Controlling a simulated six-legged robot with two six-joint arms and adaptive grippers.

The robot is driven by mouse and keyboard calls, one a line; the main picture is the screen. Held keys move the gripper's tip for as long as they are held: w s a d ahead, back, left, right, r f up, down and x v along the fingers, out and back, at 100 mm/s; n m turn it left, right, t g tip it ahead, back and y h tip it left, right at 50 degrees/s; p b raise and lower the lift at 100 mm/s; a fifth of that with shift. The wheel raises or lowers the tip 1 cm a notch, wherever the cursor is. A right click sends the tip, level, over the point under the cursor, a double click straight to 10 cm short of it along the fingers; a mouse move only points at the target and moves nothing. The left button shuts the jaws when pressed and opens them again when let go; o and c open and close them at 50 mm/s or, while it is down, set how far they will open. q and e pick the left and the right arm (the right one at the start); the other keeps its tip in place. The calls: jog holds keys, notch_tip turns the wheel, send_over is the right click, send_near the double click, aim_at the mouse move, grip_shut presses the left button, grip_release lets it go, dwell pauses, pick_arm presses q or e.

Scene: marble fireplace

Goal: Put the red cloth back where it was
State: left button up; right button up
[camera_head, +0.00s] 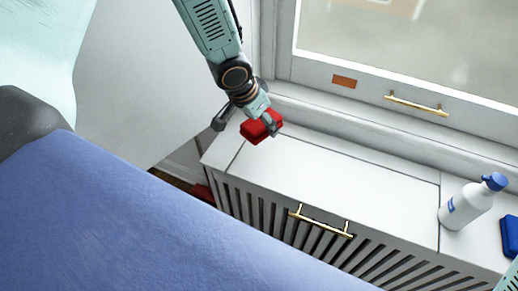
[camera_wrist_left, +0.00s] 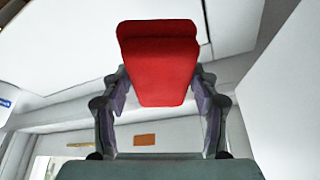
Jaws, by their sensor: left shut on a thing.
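The red cloth (camera_head: 258,130) is a small folded block held in my left gripper (camera_head: 263,122), over the left end of the white slatted cover's top (camera_head: 340,180). I cannot tell whether the cloth touches that top. In the left wrist view the cloth (camera_wrist_left: 158,62) sits between the two dark fingers of the left gripper (camera_wrist_left: 160,95), which press on its sides. Its far end reaches beyond the fingertips.
A white spray bottle with a blue cap (camera_head: 467,203) and a blue block-shaped thing (camera_head: 510,236) stand at the right end. A window (camera_head: 410,45) rises behind. A brass handle (camera_head: 320,222) is on the slatted front. The middle of the top is clear.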

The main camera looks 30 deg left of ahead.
pick_arm(q)
jog(key=b, duration=0.5)
send_over(264, 152)
jog(key=s+a, duration=0.1)
notch_tip(264, 152, down, 6)
jog(key=shift+s+a+r, duration=0.1)
jog(key=shift+r, duration=0.1)
jog(key=shift+d+f, duration=0.3)
jog(key=shift+d, duration=0.15)
jog(key=f+b, duration=0.2)
jog(key=f, duration=0.1)
jog(key=shift+a+f+b, duration=0.15)
jog(key=shift+a+b, duration=0.15)
jog(key=shift+a, duration=0.1)
jog(key=shift+d+f, duration=0.1)
jog(key=shift+f, duration=0.1)
jog(key=shift+d+r, duration=0.1)
jog(key=shift+d, duration=0.1)
